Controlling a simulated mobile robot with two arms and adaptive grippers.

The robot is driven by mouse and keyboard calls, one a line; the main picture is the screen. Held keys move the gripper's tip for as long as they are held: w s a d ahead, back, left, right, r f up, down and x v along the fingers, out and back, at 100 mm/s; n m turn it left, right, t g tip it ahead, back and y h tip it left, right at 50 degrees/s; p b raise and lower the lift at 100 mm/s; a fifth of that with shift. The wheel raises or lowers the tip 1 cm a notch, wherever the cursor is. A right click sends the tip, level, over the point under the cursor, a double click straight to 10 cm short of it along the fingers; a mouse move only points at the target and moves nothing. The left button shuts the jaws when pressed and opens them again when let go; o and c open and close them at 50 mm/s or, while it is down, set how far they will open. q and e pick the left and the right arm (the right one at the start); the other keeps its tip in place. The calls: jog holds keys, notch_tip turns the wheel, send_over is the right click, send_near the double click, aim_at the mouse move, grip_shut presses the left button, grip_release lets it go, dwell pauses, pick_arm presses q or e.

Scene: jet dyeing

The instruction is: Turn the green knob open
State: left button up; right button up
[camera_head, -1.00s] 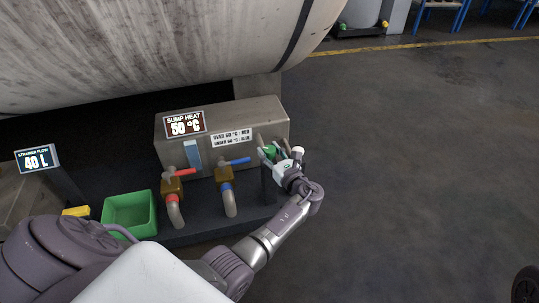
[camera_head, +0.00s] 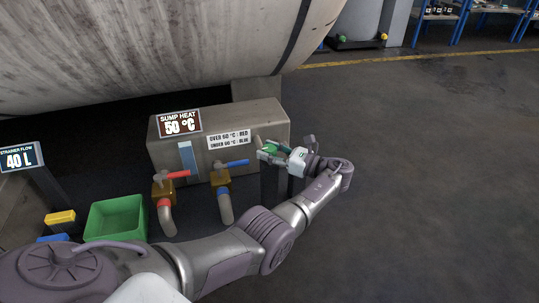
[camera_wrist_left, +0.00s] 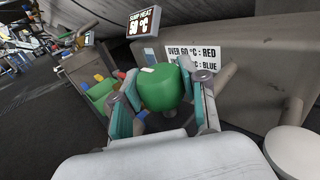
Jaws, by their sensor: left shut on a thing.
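The green knob (camera_wrist_left: 160,88) sits between the two teal-padded fingers of my left gripper (camera_wrist_left: 158,98) in the left wrist view. A pale mark shows on the knob's upper side. In the head view the left gripper (camera_head: 272,152) is shut on the knob, in front of the right part of the concrete block, and the fingers hide most of the knob. My right gripper is not in view.
A red-handled valve (camera_head: 164,187) and a blue-handled valve (camera_head: 221,178) stand left of the gripper. A green bin (camera_head: 116,216) is further left. The concrete block (camera_head: 262,118) carries a "SUMP HEAT 50 °C" sign (camera_head: 180,122). Open floor lies to the right.

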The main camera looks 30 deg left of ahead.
aim_at(269, 148)
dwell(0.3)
pick_arm(q)
jog(key=o, duration=1.2)
jog(key=shift+c, duration=0.2)
notch_tip(269, 148, up, 10)
